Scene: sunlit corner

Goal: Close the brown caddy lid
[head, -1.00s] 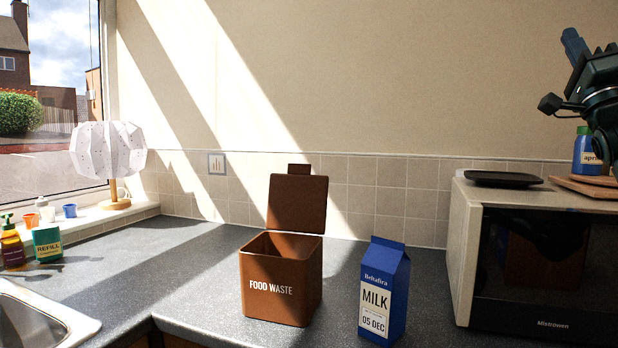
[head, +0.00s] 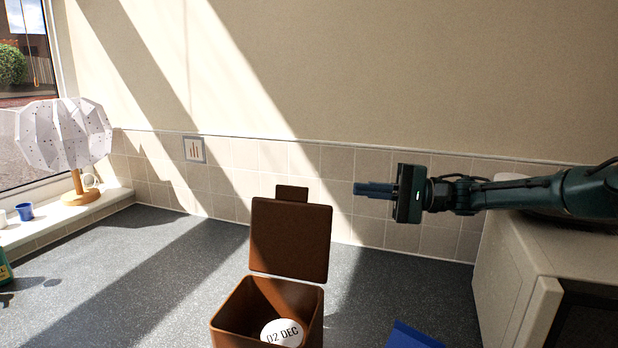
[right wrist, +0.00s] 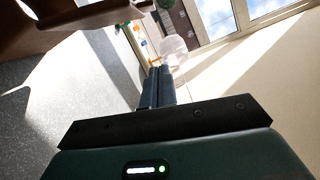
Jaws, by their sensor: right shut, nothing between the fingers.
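The brown caddy (head: 232,318) stands on the grey worktop, low in the middle of the head view. Its lid (head: 290,240) is open and stands upright at the back, with a small tab on top. A white round thing marked "02 DEC" (head: 281,333) shows inside. My right gripper (head: 358,190) is shut and empty, pointing left. It is to the right of the lid and a little above its top edge, apart from it. The right wrist view shows the shut fingers (right wrist: 157,88) and part of the brown caddy (right wrist: 85,35) at upper left. My left gripper is not in view.
A blue carton (head: 408,336) stands right of the caddy, mostly cut off. A microwave (head: 505,275) is at the right, under my right arm. A white lamp (head: 65,135) stands on the sill at left.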

